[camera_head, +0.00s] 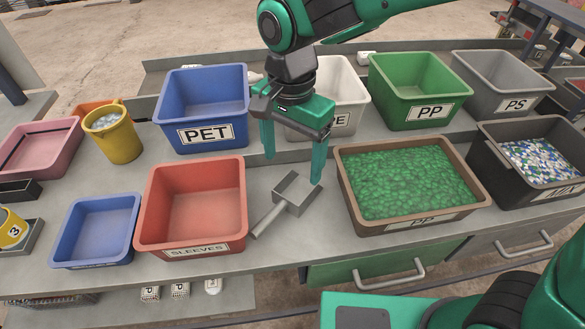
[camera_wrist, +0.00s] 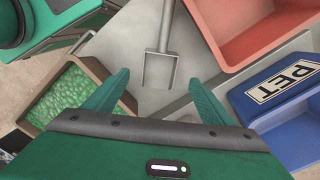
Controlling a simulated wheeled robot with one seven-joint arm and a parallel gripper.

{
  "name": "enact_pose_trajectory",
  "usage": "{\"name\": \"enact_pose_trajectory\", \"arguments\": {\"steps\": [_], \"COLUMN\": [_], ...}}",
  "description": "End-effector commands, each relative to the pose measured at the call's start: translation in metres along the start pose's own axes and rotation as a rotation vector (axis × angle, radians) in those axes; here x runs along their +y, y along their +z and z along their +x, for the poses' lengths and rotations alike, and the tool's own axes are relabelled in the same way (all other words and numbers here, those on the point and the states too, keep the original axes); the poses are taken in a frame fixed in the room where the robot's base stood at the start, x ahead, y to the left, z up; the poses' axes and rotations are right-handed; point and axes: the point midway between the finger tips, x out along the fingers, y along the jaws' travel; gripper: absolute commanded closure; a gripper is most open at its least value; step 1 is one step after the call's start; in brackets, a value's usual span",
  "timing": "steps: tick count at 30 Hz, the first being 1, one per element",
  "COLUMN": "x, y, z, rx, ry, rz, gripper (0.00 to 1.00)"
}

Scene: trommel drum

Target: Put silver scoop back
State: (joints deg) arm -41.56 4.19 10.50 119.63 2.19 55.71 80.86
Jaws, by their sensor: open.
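The silver scoop (camera_head: 297,190) lies on the grey worktop between the red SLEEVES bin and the brown PP bin. Its square pan points to the back and its handle to the front left. My gripper (camera_head: 293,170) is above and a little behind the scoop, open and empty, with its two green fingers pointing down and apart. In the wrist view the scoop (camera_wrist: 159,70) lies ahead of the open fingers (camera_wrist: 158,95), its pan nearest to them and its handle pointing away. The fingers do not appear to touch it.
The red SLEEVES bin (camera_head: 150,205) stands left of the scoop. The brown PP bin (camera_head: 480,188) with green flakes stands right. Behind are the blue PET bin (camera_head: 205,112), a white bin (camera_head: 352,92) partly hidden by my gripper, and the green PP bin (camera_head: 437,103). Bare worktop surrounds the scoop.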

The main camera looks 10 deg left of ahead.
Motion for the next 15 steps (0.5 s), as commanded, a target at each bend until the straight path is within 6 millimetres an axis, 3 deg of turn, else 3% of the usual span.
{"name": "enact_pose_trajectory", "arguments": {"steps": [11, 15], "x": [0.0, 0.011], "y": [0.0, -0.018], "z": [-0.009, -0.012], "rx": [0.0, 0.007], "ry": [0.001, 0.001], "rz": [0.0, 0.006], "gripper": [0.23, 0.23]}}
